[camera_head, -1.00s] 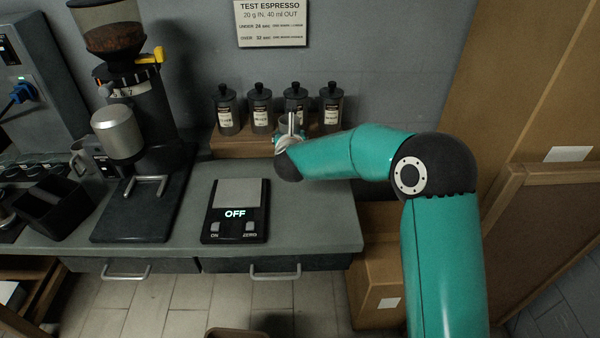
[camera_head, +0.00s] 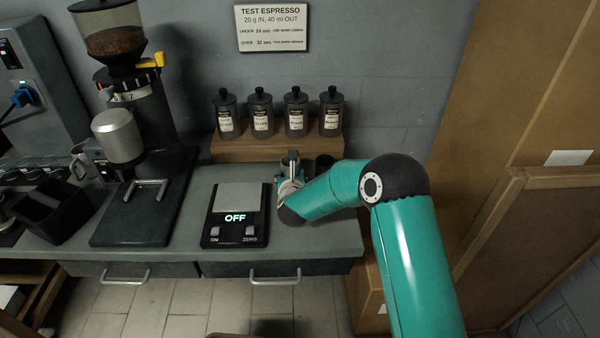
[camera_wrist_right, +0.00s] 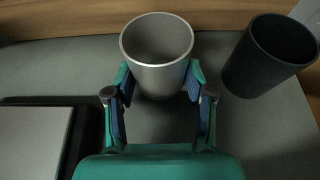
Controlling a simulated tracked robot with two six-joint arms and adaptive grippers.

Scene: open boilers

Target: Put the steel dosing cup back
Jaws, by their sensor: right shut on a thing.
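The steel dosing cup (camera_wrist_right: 157,55) is a plain grey metal cup, upright with its open mouth up and empty inside, in the right wrist view. My right gripper (camera_wrist_right: 158,85) is shut on it, one finger on each side. In the head view my right gripper (camera_head: 289,180) is low over the counter, just right of the scale (camera_head: 236,212) and in front of the wooden shelf. The cup is mostly hidden there by the gripper and arm. I cannot tell whether its base touches the counter. My left gripper is not in view.
A dark cup (camera_wrist_right: 270,55) stands close to the right of the steel cup, near the counter's right end. Several labelled canisters (camera_head: 262,113) stand on the wooden shelf (camera_head: 240,150) behind. The grinder (camera_head: 140,140) stands left of the scale, whose display reads OFF.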

